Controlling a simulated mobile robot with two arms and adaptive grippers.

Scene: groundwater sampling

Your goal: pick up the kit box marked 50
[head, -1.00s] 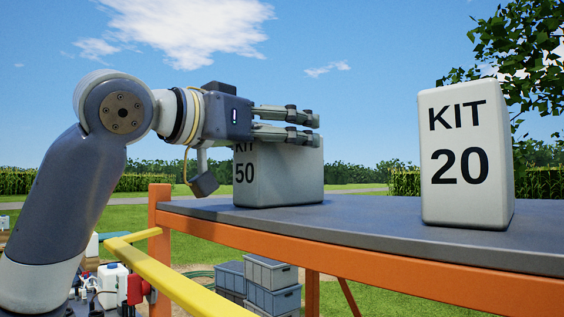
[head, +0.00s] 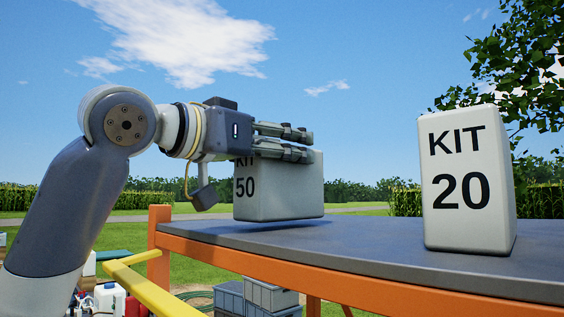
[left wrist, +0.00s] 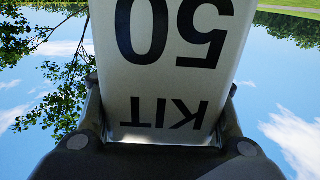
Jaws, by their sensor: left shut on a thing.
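The kit box marked 50 (head: 280,190) is a pale grey-white block with black print. It hangs slightly above the dark table top, with a shadow under it. My left gripper (head: 308,144) is shut on the upper part of this box, which hides part of the word KIT in the head view. In the left wrist view the box (left wrist: 170,80) appears upside down, with a finger on each side of it. My right gripper is in neither view.
A second box marked KIT 20 (head: 467,180) stands upright on the table (head: 370,238) at the right. The table has an orange frame (head: 400,292). A yellow rail (head: 150,287) runs in front at lower left. Grey crates (head: 258,298) are stacked below.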

